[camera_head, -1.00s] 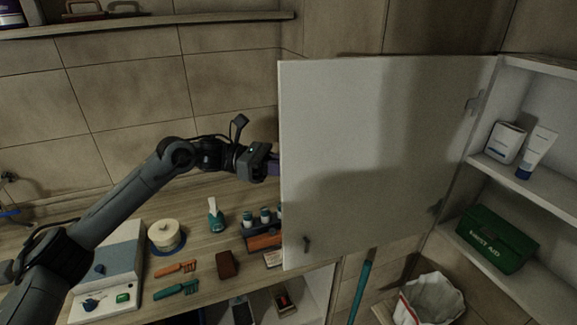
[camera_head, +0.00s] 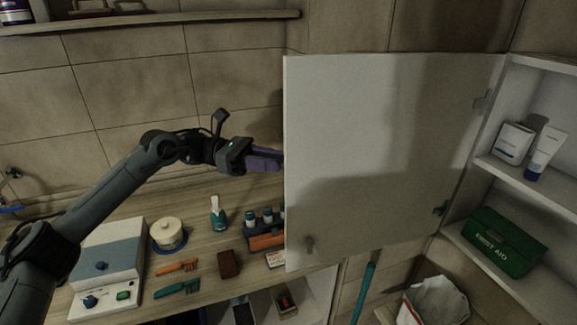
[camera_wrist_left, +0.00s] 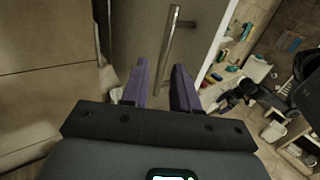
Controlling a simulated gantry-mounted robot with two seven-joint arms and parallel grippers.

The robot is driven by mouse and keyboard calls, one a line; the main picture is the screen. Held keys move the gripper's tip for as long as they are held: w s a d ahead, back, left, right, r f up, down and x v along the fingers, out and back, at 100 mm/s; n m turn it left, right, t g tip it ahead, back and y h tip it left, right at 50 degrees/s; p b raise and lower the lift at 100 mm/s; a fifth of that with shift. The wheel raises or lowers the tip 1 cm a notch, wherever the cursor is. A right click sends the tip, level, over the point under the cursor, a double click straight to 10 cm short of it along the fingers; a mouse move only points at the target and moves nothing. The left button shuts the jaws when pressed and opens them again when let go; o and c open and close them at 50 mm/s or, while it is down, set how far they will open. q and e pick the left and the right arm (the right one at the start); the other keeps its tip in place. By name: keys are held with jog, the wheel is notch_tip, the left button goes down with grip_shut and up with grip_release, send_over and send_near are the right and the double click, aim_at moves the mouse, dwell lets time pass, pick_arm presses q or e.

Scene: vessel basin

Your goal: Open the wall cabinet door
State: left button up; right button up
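The wall cabinet door (camera_head: 380,150) stands swung wide open, hinged on its right to the cabinet (camera_head: 493,166), whose shelves show. The head view shows the door's inner face. My left gripper (camera_head: 276,160) is at the door's left edge, its purple fingertips close to or slightly behind that edge. In the left wrist view my fingers (camera_wrist_left: 161,82) are spread with an empty gap between them.
The cabinet holds a green first-aid box (camera_head: 503,240), a white tube (camera_head: 545,150) and a white carton (camera_head: 513,142). Below left, a wooden counter (camera_head: 205,262) carries bottles, brushes and a white-grey box (camera_head: 108,265).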

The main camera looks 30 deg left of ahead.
pick_arm(q)
jog(key=v, duration=0.4)
jog(key=shift+s+a, duration=0.1)
jog(key=shift+a, duration=0.15)
